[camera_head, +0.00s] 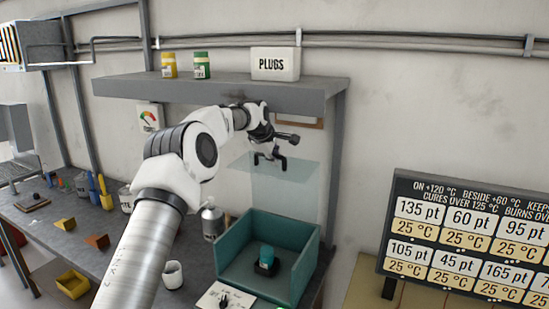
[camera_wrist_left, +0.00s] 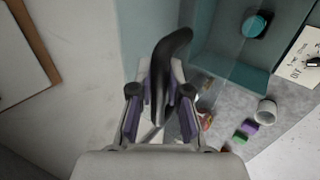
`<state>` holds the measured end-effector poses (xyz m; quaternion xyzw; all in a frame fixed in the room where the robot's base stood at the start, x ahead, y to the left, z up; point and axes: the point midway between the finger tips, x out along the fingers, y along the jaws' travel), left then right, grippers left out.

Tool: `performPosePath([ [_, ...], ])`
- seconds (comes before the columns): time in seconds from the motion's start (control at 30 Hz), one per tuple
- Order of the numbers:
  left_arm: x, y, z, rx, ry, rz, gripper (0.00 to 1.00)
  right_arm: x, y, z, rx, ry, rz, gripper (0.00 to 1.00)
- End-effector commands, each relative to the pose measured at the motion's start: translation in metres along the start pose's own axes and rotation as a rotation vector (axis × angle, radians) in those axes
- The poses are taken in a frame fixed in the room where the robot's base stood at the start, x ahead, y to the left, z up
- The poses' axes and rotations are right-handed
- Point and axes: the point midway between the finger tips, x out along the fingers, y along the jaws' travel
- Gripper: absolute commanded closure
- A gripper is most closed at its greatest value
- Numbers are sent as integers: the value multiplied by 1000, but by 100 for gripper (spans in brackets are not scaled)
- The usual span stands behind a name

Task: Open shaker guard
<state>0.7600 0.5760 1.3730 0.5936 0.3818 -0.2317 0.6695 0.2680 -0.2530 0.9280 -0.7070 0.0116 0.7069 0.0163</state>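The shaker is an open-topped teal box (camera_head: 244,272) on the bench, with a dark round holder and a teal-capped item (camera_head: 267,256) inside. The clear shaker guard (camera_head: 296,172) shows as see-through panes above the box, raised high over it. My left gripper (camera_head: 270,155) is up at the guard's dark handle. In the left wrist view, its fingers (camera_wrist_left: 161,75) close around the black curved handle (camera_wrist_left: 172,48). The teal box wall (camera_wrist_left: 228,62) and capped item (camera_wrist_left: 256,25) also show there. My right gripper is not in view.
A shelf (camera_head: 215,90) with a PLUGS box (camera_head: 275,63) and two jars hangs above the arm. A white cup (camera_head: 173,275), a bottle (camera_head: 212,221) and a switch card (camera_head: 222,298) are by the box. Yellow and orange bins lie left.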

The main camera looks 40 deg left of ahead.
Motion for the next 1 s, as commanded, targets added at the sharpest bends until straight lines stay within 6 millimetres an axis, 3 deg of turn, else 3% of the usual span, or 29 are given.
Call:
performPosePath([
  [0.07,0,0,0,0,0,-1,59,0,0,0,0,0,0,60],
  [0.43,-6,1,0,1,-1,2,59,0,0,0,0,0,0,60],
  [0.57,-29,2,0,0,-2,4,59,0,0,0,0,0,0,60],
  [0.8,-90,1,1,2,-2,3,59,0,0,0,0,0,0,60],
  [1.0,-117,1,1,2,0,0,59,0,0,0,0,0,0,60],
])
